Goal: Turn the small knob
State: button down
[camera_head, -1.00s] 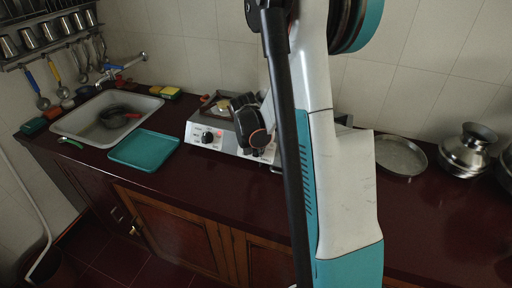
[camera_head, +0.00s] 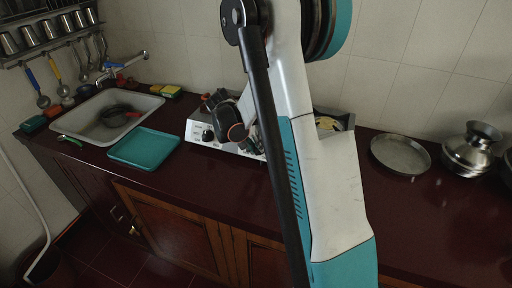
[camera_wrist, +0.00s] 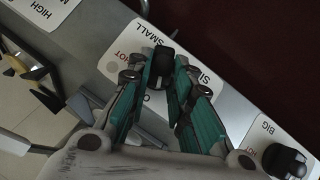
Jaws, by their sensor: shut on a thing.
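The small knob (camera_wrist: 162,62) is black and sits on the stove's light front panel (camera_wrist: 232,108), beside a label reading SMALL. In the wrist view my gripper (camera_wrist: 165,75) has its teal fingers on either side of this knob and is shut on it. A second black knob, the big one (camera_wrist: 285,160), is at the lower right of the wrist view by a BIG label. It also shows in the head view (camera_head: 208,135). In the head view my arm hides the small knob and most of my gripper.
The stove (camera_head: 198,131) stands on a dark red counter (camera_head: 205,185). Left of it are a teal tray (camera_head: 145,147) and a sink (camera_head: 90,125). A round metal dish (camera_head: 400,154) and a metal pot (camera_head: 472,150) stand to the right. The counter's front is clear.

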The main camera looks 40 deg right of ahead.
jog(key=shift+w+a+f+n+g+h+b, duration=0.15)
jog(key=shift+n+g+h+b, duration=0.2)
jog(key=shift+n+h+b, duration=0.4)
jog(key=shift+w+a+f+n+g+h+b, duration=0.15)
jog(key=shift+n+g+h+b, duration=0.3)
jog(key=shift+n, duration=0.45)
jog(key=shift+a+f+n+g+h+b, duration=0.15)
jog(key=shift+n+g+h+b, duration=0.15)
jog(key=shift+n+h+b, duration=0.45)
jog(key=c, duration=1.4)
grip_release()
jog(key=shift+c, duration=0.2)
jog(key=v, duration=1.2)
